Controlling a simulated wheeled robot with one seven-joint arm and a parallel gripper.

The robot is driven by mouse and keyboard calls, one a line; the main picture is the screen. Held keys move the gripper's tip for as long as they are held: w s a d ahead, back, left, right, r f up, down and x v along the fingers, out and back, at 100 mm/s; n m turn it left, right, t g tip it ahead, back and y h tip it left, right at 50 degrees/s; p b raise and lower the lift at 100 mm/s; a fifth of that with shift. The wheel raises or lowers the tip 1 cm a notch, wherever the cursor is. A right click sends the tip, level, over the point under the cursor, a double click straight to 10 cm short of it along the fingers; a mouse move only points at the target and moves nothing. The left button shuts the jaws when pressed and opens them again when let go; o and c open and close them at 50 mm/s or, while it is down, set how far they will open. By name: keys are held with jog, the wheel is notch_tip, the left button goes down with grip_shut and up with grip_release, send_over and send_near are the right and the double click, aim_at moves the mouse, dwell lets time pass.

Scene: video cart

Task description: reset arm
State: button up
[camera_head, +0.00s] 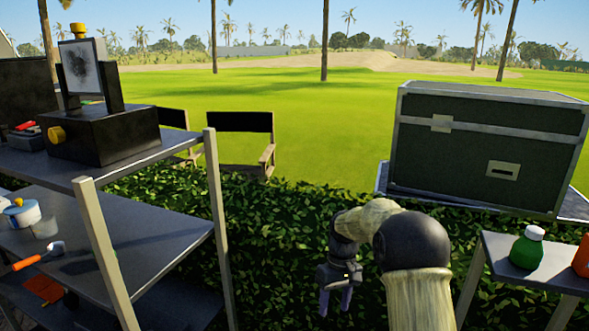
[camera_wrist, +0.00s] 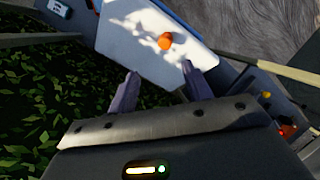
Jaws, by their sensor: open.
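My gripper (camera_head: 336,300) hangs pointing down at the end of my bent arm, in front of the hedge and between the shelf cart and the side table. Its two purple-grey fingers are apart with nothing between them. In the wrist view my gripper (camera_wrist: 160,88) shows its open fingers over a pale, sunlit surface (camera_wrist: 140,35) and dark green leaves. A small orange round object (camera_wrist: 165,41) lies on that surface, beyond the fingertips and apart from them.
A metal shelf cart (camera_head: 98,240) stands at left, bearing a black device (camera_head: 100,138), a white round container (camera_head: 22,213) and an orange-handled tool (camera_head: 38,257). At right, a side table (camera_head: 500,252) holds a green bottle (camera_head: 527,250). A large case (camera_head: 485,150) stands behind. Hedge (camera_head: 290,220) fills the middle.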

jog(key=s+d+r+m+t+p, duration=0.1)
jog(key=s+r, duration=0.1)
jog(key=s, duration=0.5)
jog(key=s+d+r+m+t+p, duration=0.2)
jog(key=s+r, duration=0.1)
jog(key=s, duration=0.5)
jog(key=s+d+r+m+t+h+p, duration=0.1)
jog(key=s+r+m+t+p, duration=0.1)
jog(key=s, duration=0.5)
jog(key=shift+s+d+r, duration=0.15)
jog(key=shift+d+r, duration=0.15)
jog(key=shift+r, duration=0.25)
grip_shut()
